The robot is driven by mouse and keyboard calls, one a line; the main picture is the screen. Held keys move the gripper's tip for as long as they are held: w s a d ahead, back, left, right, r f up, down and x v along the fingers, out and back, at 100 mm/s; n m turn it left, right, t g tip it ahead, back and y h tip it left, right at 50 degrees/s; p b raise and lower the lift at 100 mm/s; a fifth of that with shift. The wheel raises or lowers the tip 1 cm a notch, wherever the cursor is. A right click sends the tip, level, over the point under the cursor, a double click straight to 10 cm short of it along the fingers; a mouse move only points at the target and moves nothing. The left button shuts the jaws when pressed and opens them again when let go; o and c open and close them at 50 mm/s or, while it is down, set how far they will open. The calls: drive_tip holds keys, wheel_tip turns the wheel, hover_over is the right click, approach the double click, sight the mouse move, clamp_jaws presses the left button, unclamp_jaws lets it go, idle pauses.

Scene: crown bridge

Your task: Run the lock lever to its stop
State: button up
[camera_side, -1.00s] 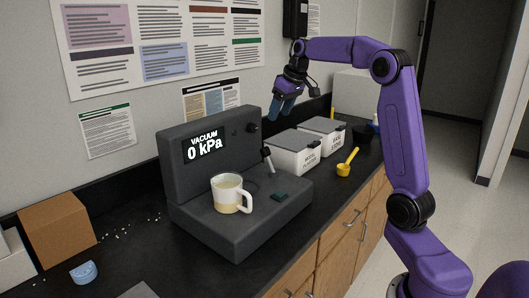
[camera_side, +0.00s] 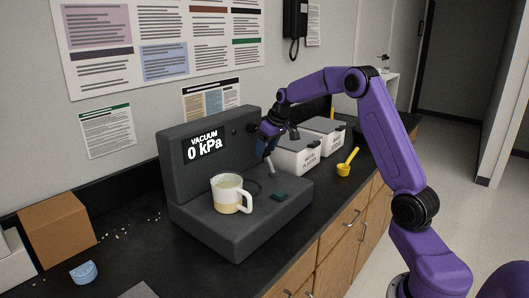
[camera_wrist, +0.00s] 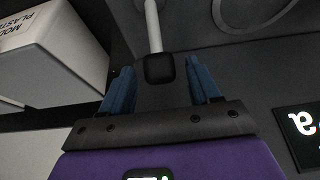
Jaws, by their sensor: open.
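The lock lever (camera_side: 271,170) is a pale rod with a dark knob, standing on the right part of the dark grey vacuum unit (camera_side: 215,228). The unit's screen reads "VACUUM 0 kPa". My gripper (camera_side: 263,150) is at the top of the lever, pointing down. In the wrist view the lever's rod (camera_wrist: 152,25) ends in a black knob (camera_wrist: 160,68), which lies between the two blue fingers of my gripper (camera_wrist: 161,82). The fingers are open, with a visible gap on both sides of the knob. In the side view my gripper hides the knob.
A mug (camera_side: 228,194) with pale contents stands on the unit, left of the lever. Lidded white bins (camera_side: 297,158) and a yellow scoop (camera_side: 347,163) are to the right. A cardboard box (camera_side: 57,224) is far left.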

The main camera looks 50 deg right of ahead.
drive_tip(key=shift+x, duration=1.05)
drive_tip(key=c, duration=1)
